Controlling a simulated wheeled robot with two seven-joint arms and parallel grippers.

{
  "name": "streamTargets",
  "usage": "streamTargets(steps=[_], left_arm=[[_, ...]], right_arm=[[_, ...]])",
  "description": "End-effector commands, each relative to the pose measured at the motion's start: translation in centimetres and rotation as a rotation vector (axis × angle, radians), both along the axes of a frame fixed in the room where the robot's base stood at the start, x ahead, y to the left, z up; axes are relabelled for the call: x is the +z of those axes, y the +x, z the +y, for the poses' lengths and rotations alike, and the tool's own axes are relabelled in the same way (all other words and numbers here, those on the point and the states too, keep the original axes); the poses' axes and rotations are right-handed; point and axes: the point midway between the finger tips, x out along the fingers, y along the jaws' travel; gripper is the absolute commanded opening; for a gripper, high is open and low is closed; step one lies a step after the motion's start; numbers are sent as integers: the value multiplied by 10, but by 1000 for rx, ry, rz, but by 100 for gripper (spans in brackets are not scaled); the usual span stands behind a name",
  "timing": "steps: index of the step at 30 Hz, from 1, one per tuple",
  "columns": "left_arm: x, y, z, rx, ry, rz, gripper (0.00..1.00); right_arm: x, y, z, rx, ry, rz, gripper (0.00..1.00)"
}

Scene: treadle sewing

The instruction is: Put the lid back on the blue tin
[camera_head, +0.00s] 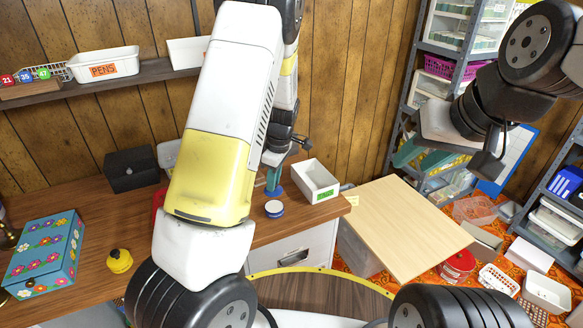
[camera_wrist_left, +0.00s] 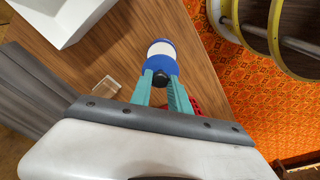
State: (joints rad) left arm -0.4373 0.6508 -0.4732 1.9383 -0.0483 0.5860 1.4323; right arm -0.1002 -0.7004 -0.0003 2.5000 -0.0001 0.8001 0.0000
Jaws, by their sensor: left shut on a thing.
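The blue tin (camera_head: 274,208) stands open on the wooden desk near its right edge, with a pale round top inside a blue rim. It also shows in the left wrist view (camera_wrist_left: 161,48). My left gripper (camera_head: 272,180) is shut on the dark knob of a blue lid (camera_wrist_left: 160,68) and holds it above the desk. In the head view the lid (camera_head: 273,192) is just behind the tin, apart from it. In the left wrist view the lid covers the near part of the tin. My right gripper (camera_head: 422,158) is open and empty, away to the right.
A white box (camera_head: 316,181) with a green label stands right of the lid. A pale board (camera_head: 410,225) lies right of the desk.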

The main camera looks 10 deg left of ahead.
Motion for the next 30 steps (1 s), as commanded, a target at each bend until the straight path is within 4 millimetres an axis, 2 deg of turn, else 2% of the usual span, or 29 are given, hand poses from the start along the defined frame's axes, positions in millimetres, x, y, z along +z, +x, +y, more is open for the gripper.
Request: streamTargets(steps=[18, 30], left_arm=[[-51, 0, 1, 5, 1, 1, 0], [-63, 0, 1, 4, 1, -1, 0]], right_arm=[[0, 0, 0, 0, 0, 0, 36], [0, 0, 0, 0, 0, 0, 36]])
